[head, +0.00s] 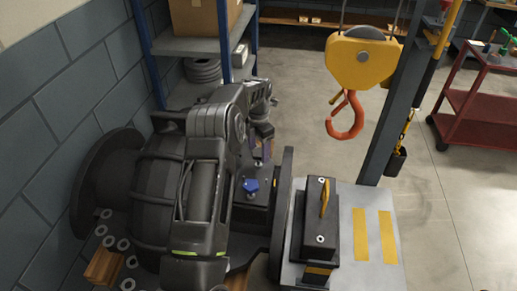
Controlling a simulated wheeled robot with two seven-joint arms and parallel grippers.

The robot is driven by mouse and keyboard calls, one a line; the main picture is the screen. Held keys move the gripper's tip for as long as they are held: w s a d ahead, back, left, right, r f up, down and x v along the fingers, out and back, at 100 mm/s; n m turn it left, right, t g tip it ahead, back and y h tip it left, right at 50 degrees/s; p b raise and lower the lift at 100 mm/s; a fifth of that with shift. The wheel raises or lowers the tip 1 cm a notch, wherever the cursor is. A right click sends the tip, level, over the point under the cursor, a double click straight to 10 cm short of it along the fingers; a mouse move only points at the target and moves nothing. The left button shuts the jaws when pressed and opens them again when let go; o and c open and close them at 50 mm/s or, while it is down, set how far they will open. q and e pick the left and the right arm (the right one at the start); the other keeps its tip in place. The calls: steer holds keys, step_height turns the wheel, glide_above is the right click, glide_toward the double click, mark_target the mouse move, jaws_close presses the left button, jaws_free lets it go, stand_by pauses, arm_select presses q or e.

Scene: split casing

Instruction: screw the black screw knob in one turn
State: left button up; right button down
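The dark split casing (152,200) lies at the left, with a round flange at each end. In its middle is a dark block that carries a blue knob (250,186). My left arm comes in over the casing, and my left gripper (260,150) points down at the far side of this block, just behind the blue knob. The fingers are small, dark and partly covered by my arm, so I cannot tell whether they are open or shut. I cannot make out the black screw knob; the gripper and arm cover that area. My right gripper is not in view.
A shelf (195,47) stands behind the casing; a red cart (480,115) stands far right.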

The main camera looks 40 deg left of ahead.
arm_select(q)
steer(key=c, duration=1.2)
steer(key=shift+c, duration=0.2)
steer(key=shift+m, duration=0.3)
